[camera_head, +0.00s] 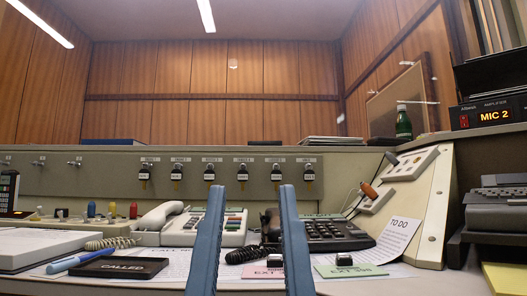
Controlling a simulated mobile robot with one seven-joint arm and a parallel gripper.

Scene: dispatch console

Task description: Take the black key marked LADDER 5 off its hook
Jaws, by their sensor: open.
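Several dark keys with small tags hang in a row on the console's upright back panel (100,178). Each has a small label above its hook. The labels are too small to read surely, so I cannot tell which key is marked LADDER 5. From the left, the fourth key (242,172) and fifth key (276,173) appear between and just above my fingertips. The sixth key (308,173) hangs to the right, and the third key (209,172) to the left. My gripper (252,190) is open and empty, its two blue fingers pointing at the panel, apart from the keys.
A light telephone (205,222) and a dark telephone (325,232) stand on the desk below the keys. Papers, a black CALLED plate (122,267) and a blue pen (78,260) lie in front. A green bottle (403,122) stands on the ledge. Bare hooks (74,163) are at left.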

